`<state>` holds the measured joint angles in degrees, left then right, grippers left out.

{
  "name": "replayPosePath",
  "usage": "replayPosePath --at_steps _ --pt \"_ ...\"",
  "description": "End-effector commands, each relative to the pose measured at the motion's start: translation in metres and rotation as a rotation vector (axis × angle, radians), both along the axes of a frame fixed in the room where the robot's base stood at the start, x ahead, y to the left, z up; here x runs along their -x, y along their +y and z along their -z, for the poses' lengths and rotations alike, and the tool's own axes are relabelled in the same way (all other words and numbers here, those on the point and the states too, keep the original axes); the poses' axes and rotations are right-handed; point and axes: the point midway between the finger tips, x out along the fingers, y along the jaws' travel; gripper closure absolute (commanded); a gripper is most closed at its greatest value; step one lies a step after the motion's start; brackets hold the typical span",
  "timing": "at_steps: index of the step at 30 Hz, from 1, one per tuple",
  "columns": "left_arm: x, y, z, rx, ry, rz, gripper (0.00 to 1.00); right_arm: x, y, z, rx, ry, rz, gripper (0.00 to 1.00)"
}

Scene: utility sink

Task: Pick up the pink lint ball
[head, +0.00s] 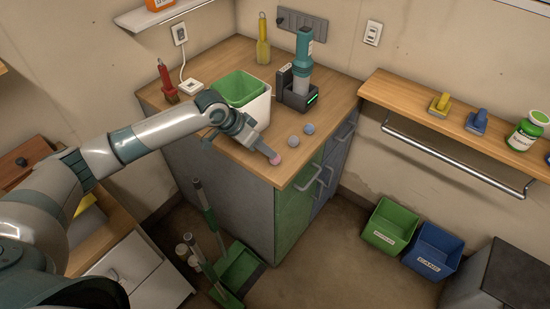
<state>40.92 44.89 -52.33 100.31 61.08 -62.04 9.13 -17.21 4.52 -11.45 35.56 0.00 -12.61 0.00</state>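The pink lint ball (276,160) is at the front edge of the wooden counter top, right at the tip of my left gripper (270,153). The gripper comes in from the left, low over the counter, with its fingers pointing down and to the right. One finger shows beside the ball and seems to touch it. The other finger is not clear, so I cannot tell whether the gripper is open or shut on the ball. My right gripper is not in view.
A grey ball (293,141) and a blue-grey ball (308,128) lie close by on the counter (345,88). A green-lined white bin (257,105) stands just behind the gripper. A teal handheld device (303,50) stands in a dark dock (299,95) further back.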

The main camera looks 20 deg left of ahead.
Motion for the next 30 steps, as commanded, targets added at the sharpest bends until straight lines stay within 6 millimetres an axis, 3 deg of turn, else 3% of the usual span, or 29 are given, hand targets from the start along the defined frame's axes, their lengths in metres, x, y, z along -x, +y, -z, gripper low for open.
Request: replayPosePath --at_steps 7,13,28,30 --pt "-0.007 -0.012 0.02 0.0 0.004 -0.001 0.7 0.0 0.0 -0.022 0.0 0.0 0.0 1.0" --pt "-0.013 -0.018 0.038 0.0 0.002 -0.001 0.7 0.0 0.0 -0.026 0.0 0.0 -0.001 1.0" --pt "-0.014 -0.019 0.04 -0.001 0.001 0.0 0.7 0.0 -0.001 -0.025 0.001 0.001 -0.001 1.0" --pt "-0.014 -0.019 0.04 -0.001 0.001 0.0 0.84 0.0 -0.001 -0.025 0.001 0.001 -0.001 1.0"
